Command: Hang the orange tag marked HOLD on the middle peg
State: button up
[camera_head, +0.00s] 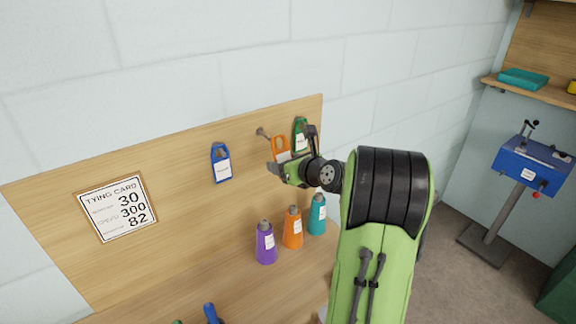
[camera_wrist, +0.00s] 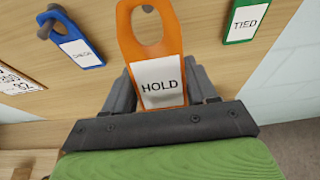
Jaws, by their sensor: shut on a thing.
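The orange HOLD tag (camera_wrist: 158,50) stands upright between the fingers of my gripper (camera_wrist: 162,92), which is shut on its lower part. Its hole is above the white label. In the head view the orange tag (camera_head: 280,144) shows just above my gripper (camera_head: 283,168), in front of the board. The grey middle peg (camera_head: 262,132) shows just left of the tag's top. In the wrist view a small grey piece, apparently the peg (camera_wrist: 148,8), shows within the upper hole. I cannot tell whether it passes through or stays behind.
A blue tag (camera_head: 221,163) hangs on the left and a green TIED tag (camera_wrist: 245,18) on the right, close to the orange tag. A tying card (camera_head: 118,208) is on the board (camera_head: 180,205).

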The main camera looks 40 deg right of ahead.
jog(key=shift+r+p+x, duration=0.15)
jog(key=shift+p+x, duration=0.15)
jog(key=shift+x, duration=0.9)
jog(key=shift+r+p+x, duration=0.15)
jog(key=shift+p+x, duration=0.1)
jog(key=shift+x, duration=0.95)
jog(key=shift+r+p+x, duration=0.2)
jog(key=shift+p+x, duration=0.1)
jog(key=shift+x, duration=0.9)
jog(key=shift+w, duration=0.2)
jog(key=o, duration=0.9)
jog(key=shift+s, duration=0.1)
jog(key=v, duration=1.5)
jog(key=shift+s, duration=0.3)
jog(key=shift+a, duration=0.1)
